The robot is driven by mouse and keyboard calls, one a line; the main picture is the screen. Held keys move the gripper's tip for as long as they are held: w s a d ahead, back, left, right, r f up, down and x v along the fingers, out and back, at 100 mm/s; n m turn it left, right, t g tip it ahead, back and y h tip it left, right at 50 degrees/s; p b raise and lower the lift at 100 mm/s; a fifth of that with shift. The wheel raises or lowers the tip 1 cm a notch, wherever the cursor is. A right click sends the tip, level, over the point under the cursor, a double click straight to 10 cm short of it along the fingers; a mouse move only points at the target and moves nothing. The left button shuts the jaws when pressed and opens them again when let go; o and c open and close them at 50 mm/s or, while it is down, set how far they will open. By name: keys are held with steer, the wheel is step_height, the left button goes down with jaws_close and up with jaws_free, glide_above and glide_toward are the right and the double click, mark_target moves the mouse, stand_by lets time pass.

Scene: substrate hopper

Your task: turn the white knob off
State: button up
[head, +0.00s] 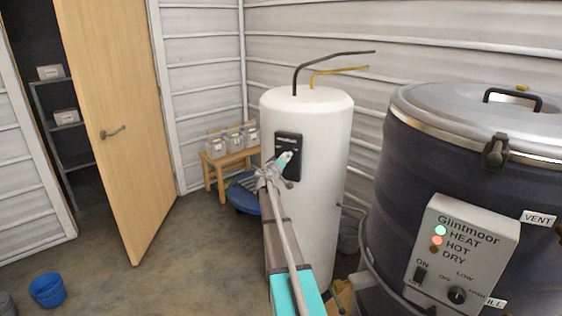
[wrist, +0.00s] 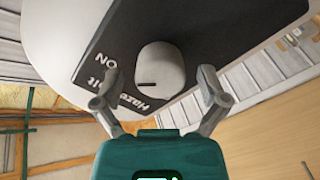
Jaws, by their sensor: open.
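The white knob (wrist: 160,72) sticks out of a black control panel (wrist: 215,25) in the wrist view, with a dark pointer line on its face. The word "ON" is printed beside it; other lettering is partly hidden. The panel also shows in the head view (head: 294,167), on the front of a tall white tank (head: 317,200). My gripper (wrist: 157,88) is open, with one finger on each side of the knob and a gap to each. In the head view my gripper (head: 281,165) is in front of the panel and hides the knob.
A dark drum (head: 390,190) with a grey Glintmoor control box (head: 455,250) stands close to the right of my arm. A wooden stool (head: 230,163) with jars and a blue basin (head: 243,195) are left of the tank. The floor at left is mostly clear.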

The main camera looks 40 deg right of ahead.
steer(key=c, duration=1.1)
steer(key=shift+a, duration=0.6)
steer(key=shift+c, duration=0.3)
steer(key=shift+d+r, duration=0.1)
steer(key=shift+d, duration=0.4)
steer(key=shift+d+n, duration=0.1)
steer(key=shift+n, duration=0.5)
steer(key=n, duration=0.6)
steer(key=shift+d, duration=0.1)
steer(key=n, duration=0.5)
steer(key=shift+f, duration=0.2)
steer(key=n, duration=0.5)
steer(key=shift+s+n, duration=0.1)
steer(key=shift+n, duration=0.3)
